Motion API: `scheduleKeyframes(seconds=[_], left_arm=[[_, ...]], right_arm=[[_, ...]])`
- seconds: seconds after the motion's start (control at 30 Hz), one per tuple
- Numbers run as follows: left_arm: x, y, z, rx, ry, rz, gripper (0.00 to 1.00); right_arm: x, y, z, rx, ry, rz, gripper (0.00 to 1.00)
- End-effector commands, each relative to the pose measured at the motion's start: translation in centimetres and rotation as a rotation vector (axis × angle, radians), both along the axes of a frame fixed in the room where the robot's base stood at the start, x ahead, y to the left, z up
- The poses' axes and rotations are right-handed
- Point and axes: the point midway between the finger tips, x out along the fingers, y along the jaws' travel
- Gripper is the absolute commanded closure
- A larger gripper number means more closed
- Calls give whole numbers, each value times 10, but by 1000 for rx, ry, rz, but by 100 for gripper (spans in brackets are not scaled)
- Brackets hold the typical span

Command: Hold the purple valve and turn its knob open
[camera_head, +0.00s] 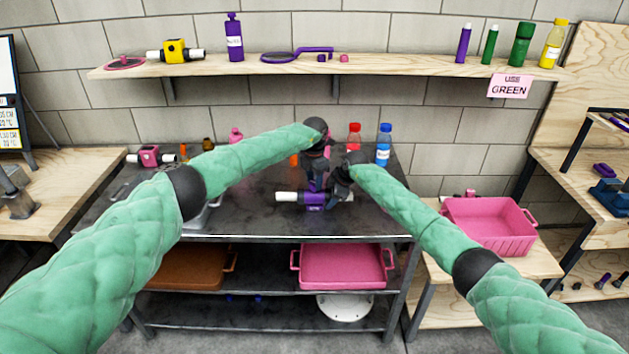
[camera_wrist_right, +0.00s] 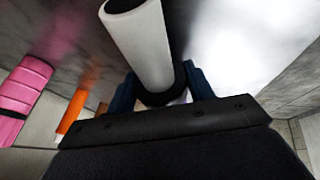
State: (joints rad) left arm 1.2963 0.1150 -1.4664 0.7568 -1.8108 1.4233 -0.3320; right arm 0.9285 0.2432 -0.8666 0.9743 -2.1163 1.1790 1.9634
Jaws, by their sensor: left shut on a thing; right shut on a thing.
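The purple valve (camera_head: 315,200) lies across the dark metal table, with a white pipe end on each side. Its knob is at the top and mostly hidden by my left gripper (camera_head: 316,183). That gripper reaches down from above and is shut on the knob. My right gripper (camera_head: 340,188) is shut on the right side of the valve. In the right wrist view, the blue fingers of the right gripper (camera_wrist_right: 160,90) sit on either side of the valve's black collar, and the white pipe end (camera_wrist_right: 141,45) sticks out beyond them.
Red (camera_head: 354,138) and blue-capped (camera_head: 384,146) bottles stand behind my right gripper. A pink valve (camera_head: 149,156) is at the table's left. The wall shelf (camera_head: 400,64) holds a yellow valve (camera_head: 175,52) and bottles. A pink crate (camera_head: 490,226) stands at the right.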

Motion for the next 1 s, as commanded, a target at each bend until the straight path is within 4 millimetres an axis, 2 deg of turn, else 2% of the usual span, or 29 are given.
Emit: scheduleKeyframes(seconds=[0.4, 1.0], left_arm=[[1, 0, 1, -2, -4, 231, 84], [1, 0, 1, -2, -4, 280, 84]], right_arm=[[-1, 2, 0, 1, 2, 4, 79], [-2, 3, -1, 1, 3, 5, 79]])
